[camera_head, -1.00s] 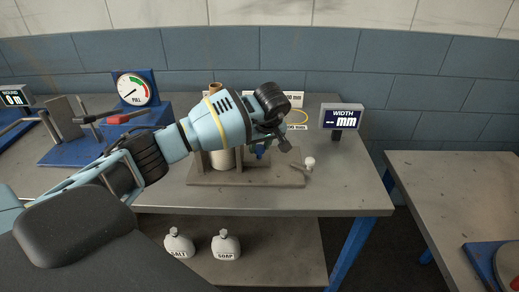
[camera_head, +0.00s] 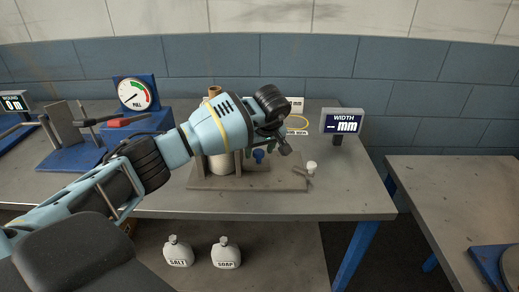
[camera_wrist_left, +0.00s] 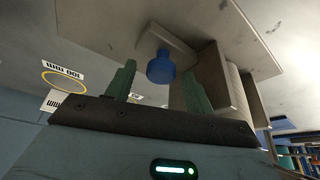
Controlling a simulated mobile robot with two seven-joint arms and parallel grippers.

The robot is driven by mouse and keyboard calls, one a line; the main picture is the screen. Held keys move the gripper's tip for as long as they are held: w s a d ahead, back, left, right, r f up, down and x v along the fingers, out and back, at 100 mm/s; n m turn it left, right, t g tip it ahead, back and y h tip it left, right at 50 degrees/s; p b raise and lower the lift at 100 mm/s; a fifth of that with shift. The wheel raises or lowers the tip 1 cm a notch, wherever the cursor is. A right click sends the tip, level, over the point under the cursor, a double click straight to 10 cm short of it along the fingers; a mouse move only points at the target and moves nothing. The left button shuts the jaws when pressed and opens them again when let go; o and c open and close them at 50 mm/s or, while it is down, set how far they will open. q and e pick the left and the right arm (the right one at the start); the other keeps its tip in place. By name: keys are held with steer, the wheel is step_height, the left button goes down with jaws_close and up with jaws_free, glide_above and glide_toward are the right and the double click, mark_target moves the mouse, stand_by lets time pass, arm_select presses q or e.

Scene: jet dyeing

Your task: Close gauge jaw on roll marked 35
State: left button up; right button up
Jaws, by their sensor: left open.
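The gauge stands on a flat grey-brown base (camera_head: 282,182) on the workbench. A pale roll (camera_head: 220,166) stands on it, partly hidden by my left arm; no 35 mark is readable. A blue knob (camera_head: 258,156) shows beneath my left gripper (camera_head: 263,145). In the left wrist view the blue knob (camera_wrist_left: 160,68) lies between the two green fingers of the open left gripper (camera_wrist_left: 158,74), with visible gaps on both sides. The width display (camera_head: 342,122) shows dashes and mm. My right gripper is not in view.
A pull dial (camera_head: 134,93) and blue fixture stand at the left. A small white-topped piece (camera_head: 311,168) sits at the base's right end. Salt (camera_head: 178,252) and soap (camera_head: 226,253) bags are on the lower shelf. The bench's right side is clear.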

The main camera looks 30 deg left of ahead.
arm_select(q)
steer(key=shift+r, duration=0.15)
steer(key=v, duration=0.7)
steer(key=shift+r, duration=0.2)
steer(key=shift+s+d, duration=0.1)
steer(key=shift+d, duration=0.05)
stand_by(0.8)
